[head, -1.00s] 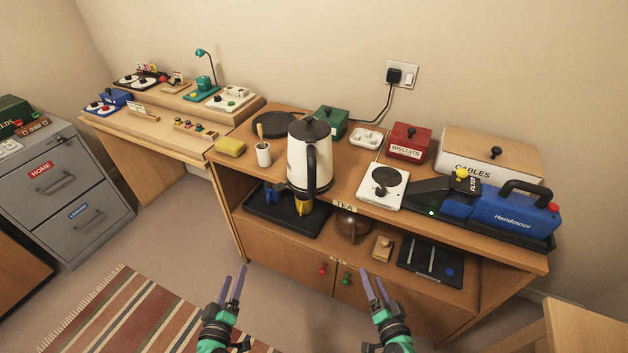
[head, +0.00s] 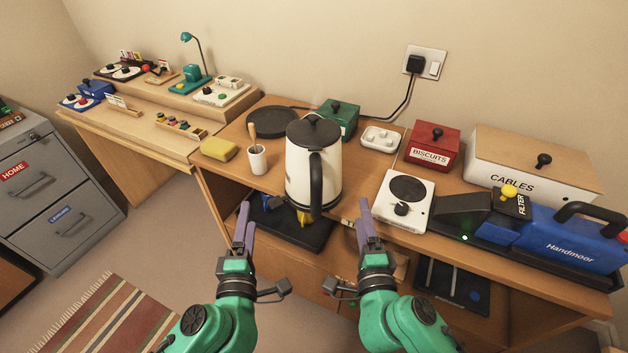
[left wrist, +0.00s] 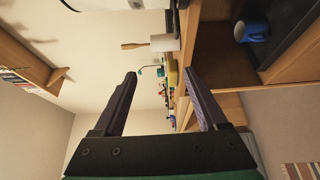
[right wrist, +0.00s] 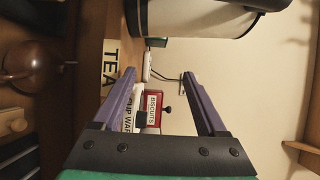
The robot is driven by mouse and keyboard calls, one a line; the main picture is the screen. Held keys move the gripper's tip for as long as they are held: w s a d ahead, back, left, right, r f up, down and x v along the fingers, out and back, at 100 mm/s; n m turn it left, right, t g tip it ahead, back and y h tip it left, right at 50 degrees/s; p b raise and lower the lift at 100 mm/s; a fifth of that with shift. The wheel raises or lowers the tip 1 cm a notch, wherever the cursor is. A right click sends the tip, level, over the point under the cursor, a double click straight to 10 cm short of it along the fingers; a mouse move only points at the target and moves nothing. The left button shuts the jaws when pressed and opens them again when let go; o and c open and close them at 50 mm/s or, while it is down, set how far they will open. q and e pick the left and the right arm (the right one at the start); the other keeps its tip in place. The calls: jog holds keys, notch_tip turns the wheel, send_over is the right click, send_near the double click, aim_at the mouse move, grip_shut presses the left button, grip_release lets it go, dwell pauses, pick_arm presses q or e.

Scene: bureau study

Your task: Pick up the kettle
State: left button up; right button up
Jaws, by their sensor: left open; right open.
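The white kettle (head: 301,165) with a black lid and black handle (head: 317,185) stands upright on the tabletop near its front edge, with the handle facing me. My left gripper (head: 244,220) is open and empty, in front of the table edge to the left of the kettle. My right gripper (head: 364,216) is open and empty, to the right of the kettle. Neither gripper appears to touch it. Part of the kettle shows at the top of the right wrist view (right wrist: 190,15). In the left wrist view, open fingers (left wrist: 160,88) frame the tabletop's edge.
A white cup (head: 258,161) with a utensil and a yellow sponge (head: 218,149) stand left of the kettle. A hot plate (head: 404,201), red biscuits box (head: 432,150) and blue Handmoor machine (head: 570,235) are right. A dark tray (head: 310,240) lies on the shelf below.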

jog(key=w, duration=1.1)
jog(key=shift+w, duration=0.2)
jog(key=shift+a, duration=0.55)
jog(key=shift+s+a, duration=0.15)
jog(key=shift+a, duration=0.05)
pick_arm(q)
jog(key=w, duration=0.3)
jog(key=w+d, duration=0.1)
jog(key=w, duration=0.6)
jog(key=shift+w+d+r, duration=0.1)
jog(key=shift+w+d, duration=0.15)
jog(key=shift+w, duration=0.15)
pick_arm(e)
jog(key=shift+s+r, duration=0.1)
